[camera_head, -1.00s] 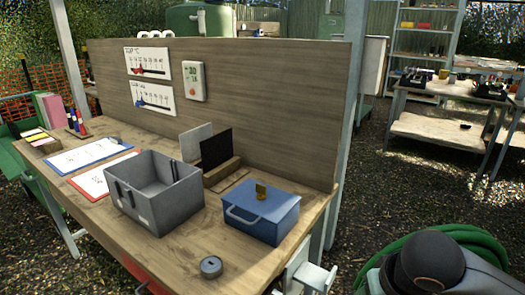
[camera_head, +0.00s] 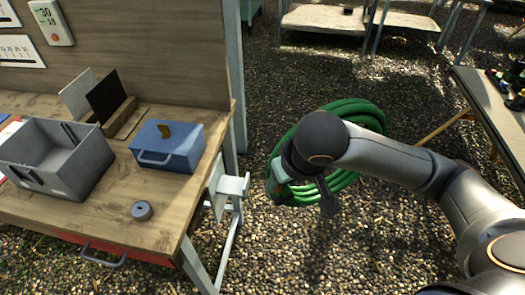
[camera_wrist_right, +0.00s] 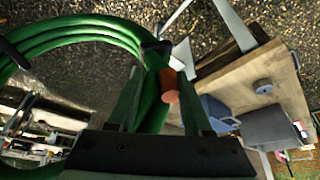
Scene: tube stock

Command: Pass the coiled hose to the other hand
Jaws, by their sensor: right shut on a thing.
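The coiled hose (camera_head: 358,110) is a thick bundle of green loops, off the ground in the middle of the head view, partly hidden behind my right arm. My right gripper (camera_head: 279,172) is shut on the coil's left side, beyond the right end of the workbench. In the right wrist view the hose (camera_wrist_right: 85,30) arcs across the upper left and passes between the fingers of the right gripper (camera_wrist_right: 156,75). An orange piece (camera_wrist_right: 169,84) shows beside the hose there. My left gripper is not in view.
The wooden workbench (camera_head: 120,205) carries a grey bin (camera_head: 88,165), a blue box (camera_head: 165,158) and a grey disc (camera_head: 142,210). A pale bracket (camera_head: 232,187) juts from its right end, close to the hose. Open gravel lies between.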

